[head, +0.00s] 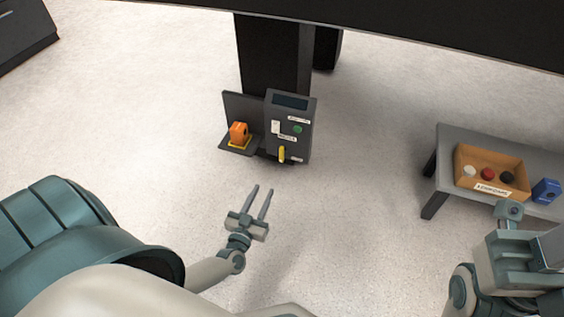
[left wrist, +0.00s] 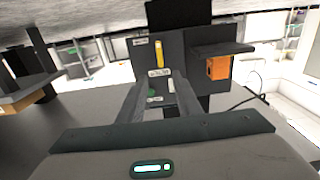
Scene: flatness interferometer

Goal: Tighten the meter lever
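The meter (head: 305,137) is a dark grey box with a dark screen, a green button, white labels and a yellow lever (head: 282,154) low on its front. The lever points roughly up and down. In the left wrist view the meter (left wrist: 180,50) appears upside down, with its yellow lever (left wrist: 158,52) ahead of the fingers. My left gripper (head: 261,189) is open and empty, apart from the meter and nearer to me than the lever. My right gripper is at the lower right of the head view; its fingers are not clear.
An orange device (head: 239,132) sits on a yellow-marked shelf beside the meter; it also shows in the left wrist view (left wrist: 217,68). A grey bench (head: 447,150) at right holds an orange bin (head: 505,191) and a blue object (head: 546,190). The floor around my left gripper is clear.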

